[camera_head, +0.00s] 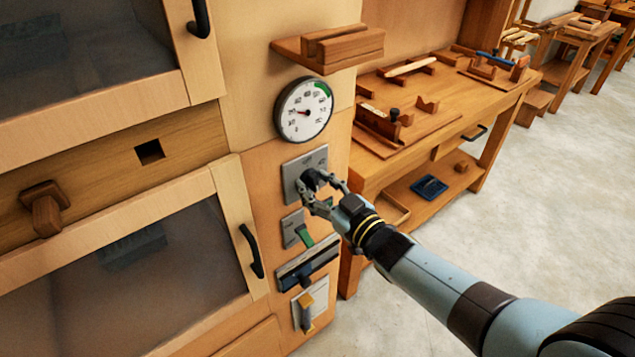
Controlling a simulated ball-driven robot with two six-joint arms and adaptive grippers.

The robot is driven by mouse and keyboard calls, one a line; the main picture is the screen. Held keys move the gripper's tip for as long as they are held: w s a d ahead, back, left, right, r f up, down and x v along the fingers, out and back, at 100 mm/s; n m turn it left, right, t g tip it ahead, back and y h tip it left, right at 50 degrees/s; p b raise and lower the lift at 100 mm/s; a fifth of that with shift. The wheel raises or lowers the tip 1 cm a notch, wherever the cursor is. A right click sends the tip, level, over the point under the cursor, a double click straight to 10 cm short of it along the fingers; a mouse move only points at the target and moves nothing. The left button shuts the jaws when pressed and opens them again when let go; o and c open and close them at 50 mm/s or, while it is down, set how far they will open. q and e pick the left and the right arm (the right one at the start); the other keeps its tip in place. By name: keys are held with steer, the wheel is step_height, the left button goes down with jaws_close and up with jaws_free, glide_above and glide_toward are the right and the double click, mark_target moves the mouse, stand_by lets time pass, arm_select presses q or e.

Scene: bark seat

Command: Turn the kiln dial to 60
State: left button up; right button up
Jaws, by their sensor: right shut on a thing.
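The kiln dial (310,179) is a small dark knob on a grey metal plate (292,166) on the kiln's wooden front panel. My right gripper (317,187) is shut on the dial, and its fingers hide most of the knob and part of the plate's markings. A round white gauge (304,109) with a green arc at its upper right sits just above the plate. Its red needle points to the left; the numbers are too small to read surely. My left gripper is not in view.
Below the plate are a green-handled switch (307,240), a dark bar (306,269) and a yellow-handled lever (306,312). A wooden shelf block (328,47) juts out above the gauge. A workbench (459,101) with tools stands at right. Floor in front is clear.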

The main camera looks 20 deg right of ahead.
steer(key=shift+s+f+m, duration=0.1)
steer(key=shift+m, duration=0.6)
steer(key=o, duration=1.1)
steer(key=shift+o, duration=0.2)
steer(key=v, duration=1.2)
